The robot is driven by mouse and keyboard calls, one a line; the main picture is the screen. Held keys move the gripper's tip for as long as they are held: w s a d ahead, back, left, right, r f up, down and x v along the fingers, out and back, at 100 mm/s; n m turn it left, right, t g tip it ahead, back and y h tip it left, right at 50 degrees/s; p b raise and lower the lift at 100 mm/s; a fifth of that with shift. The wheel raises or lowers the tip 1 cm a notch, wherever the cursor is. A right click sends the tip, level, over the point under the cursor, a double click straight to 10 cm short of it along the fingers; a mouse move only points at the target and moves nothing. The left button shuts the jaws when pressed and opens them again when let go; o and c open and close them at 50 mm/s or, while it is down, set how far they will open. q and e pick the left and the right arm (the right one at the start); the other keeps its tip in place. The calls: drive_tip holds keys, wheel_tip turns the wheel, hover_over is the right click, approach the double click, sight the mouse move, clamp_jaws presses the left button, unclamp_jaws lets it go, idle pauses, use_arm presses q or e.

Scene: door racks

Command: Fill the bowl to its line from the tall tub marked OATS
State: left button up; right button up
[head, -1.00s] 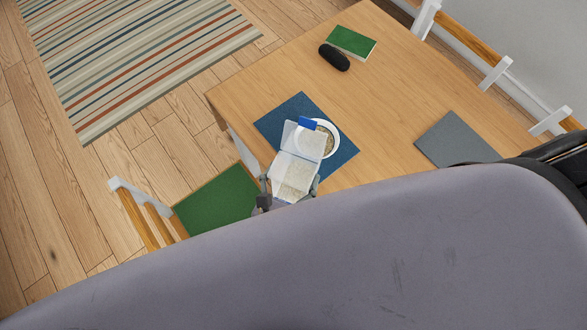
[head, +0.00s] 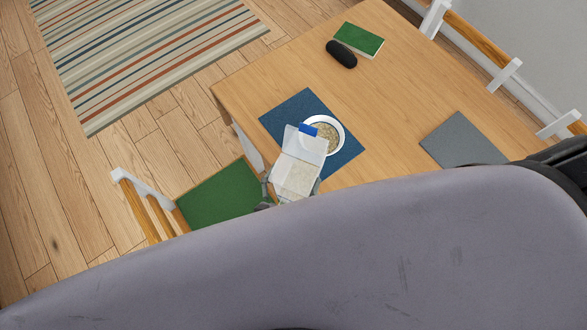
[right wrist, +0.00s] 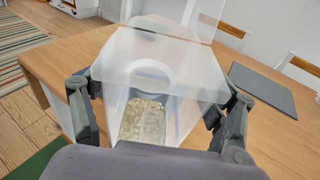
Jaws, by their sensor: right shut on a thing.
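My right gripper (head: 291,190) is shut on a clear, box-shaped tub (head: 297,176), one finger on each side. In the right wrist view the gripper (right wrist: 158,100) spans the tub, and pale flakes (right wrist: 142,120) lie inside it. A blue patch shows at the tub's far end; I cannot read any marking. The white bowl (head: 341,130) stands on a blue mat, just beyond that end, and holds pale flakes (head: 325,138). The tub's far end overlaps the bowl's near-left edge in the head view. No fill line can be made out. My left gripper is not in view.
The blue mat (head: 282,115) lies on the wooden table (head: 400,90). A black case (head: 341,54) and a green book (head: 359,39) lie at the far side, a grey mat (head: 460,139) at right. A green-seated chair (head: 215,197) stands at the left edge.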

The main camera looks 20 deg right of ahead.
drive_tip(key=shift+r, duration=0.1)
drive_tip(key=shift+r+p, duration=0.4)
drive_tip(key=shift+r, duration=2.05)
drive_tip(key=shift+f, duration=0.1)
